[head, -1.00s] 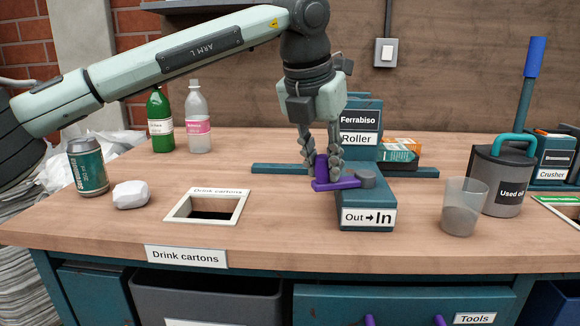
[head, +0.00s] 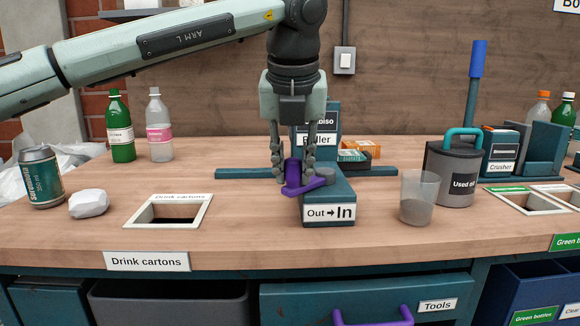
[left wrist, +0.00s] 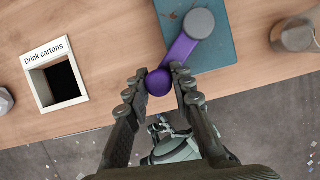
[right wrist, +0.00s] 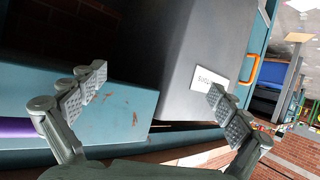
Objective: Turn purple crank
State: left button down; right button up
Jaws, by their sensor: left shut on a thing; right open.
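The purple crank (head: 304,187) sits on the teal roller machine (head: 340,189), whose front label reads "Out → In". Its arm runs from a grey hub at the right to a purple knob at the left. My left gripper (head: 292,178) comes down from above and is shut on the knob. In the left wrist view, the purple knob (left wrist: 159,82) is between the two fingers, and the crank arm leads up to the grey hub (left wrist: 199,23). My right gripper (right wrist: 160,95) shows only in its own wrist view, open and empty, beside teal and grey panels.
A clear cup (head: 417,198) and the grey used-oil can (head: 451,172) stand right of the roller. The drink cartons opening (head: 138,220), a white crumpled lump (head: 89,204) and a can (head: 41,177) are to the left. Bottles stand behind. A blue-handled crusher lever (head: 475,90) rises at right.

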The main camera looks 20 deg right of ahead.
pick_arm(q)
jog(key=shift+d, duration=0.1)
jog(key=c, duration=1.3)
grip_release()
jog(key=shift+w, duration=0.1)
jog(key=shift+r, duration=0.1)
jog(key=v, duration=1.2)
